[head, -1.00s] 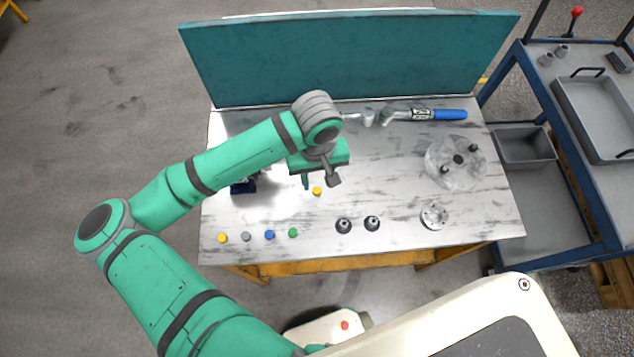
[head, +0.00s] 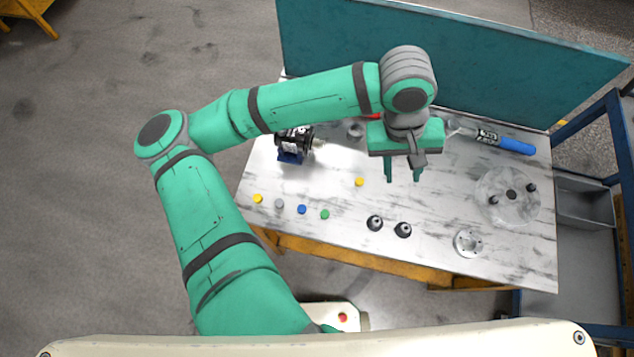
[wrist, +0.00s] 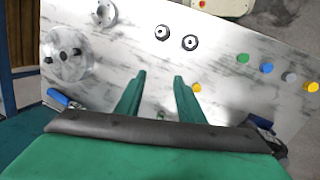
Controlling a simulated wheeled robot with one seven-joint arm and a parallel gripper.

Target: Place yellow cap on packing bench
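Two small yellow caps lie on the marble-topped bench (head: 440,258). One yellow cap (head: 359,182) is alone near the middle; the other yellow cap (head: 258,198) is at the left end of a row of caps. In the wrist view the lone cap (wrist: 196,87) is just right of the fingers, and the row's yellow cap (wrist: 311,87) is at the right edge. My gripper (head: 403,172) is open and empty above the bench, to the right of the lone cap. Both fingers (wrist: 159,77) show apart in the wrist view. I cannot tell which surface is the packing bench.
Grey (head: 279,203), blue (head: 302,209) and green (head: 325,214) caps continue the row. Two dark parts (head: 389,226), a flanged disc (head: 468,243) and a round plate (head: 520,210) lie right. A motor (head: 294,143) stands back left. A teal panel (head: 450,50) closes the back.

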